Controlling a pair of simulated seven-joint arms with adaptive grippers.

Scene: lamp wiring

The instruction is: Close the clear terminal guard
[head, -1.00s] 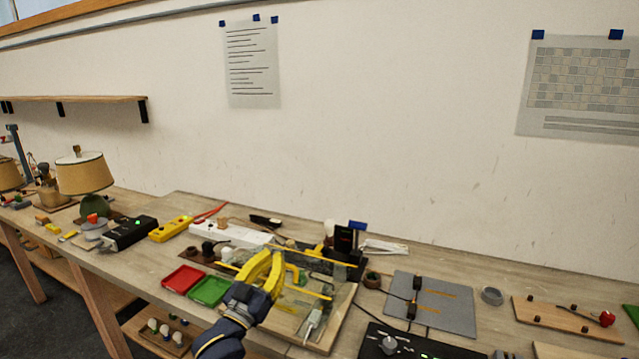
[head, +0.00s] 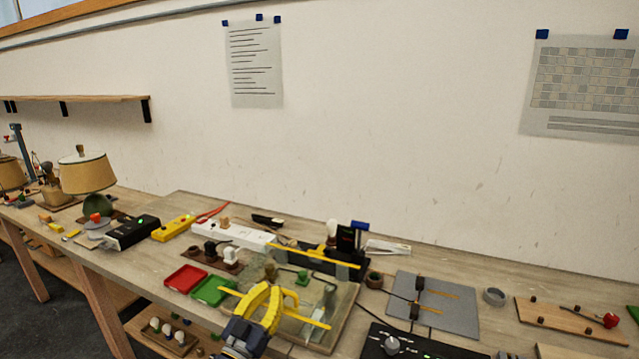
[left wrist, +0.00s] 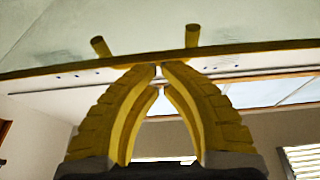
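The clear terminal guard has a yellow front bar (head: 312,322) and lies low over the wooden lamp-wiring board (head: 345,318). A second yellow strip (head: 315,256) runs along its back side. My left gripper (head: 279,290) is at the middle of the front bar. In the left wrist view the gripper's fingertips (left wrist: 161,68) meet at the yellow bar (left wrist: 250,48), with the clear panel beyond and two short yellow pegs on it. The fingers look shut, with nothing clearly between them. Whether the guard rests fully down cannot be told. My right gripper is out of view.
A red tray (head: 184,280) and a green tray (head: 210,291) stand left of the board. A white power strip (head: 235,235) lies behind. A grey mat (head: 452,308) with wired parts and a black control box (head: 415,347) are to the right.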

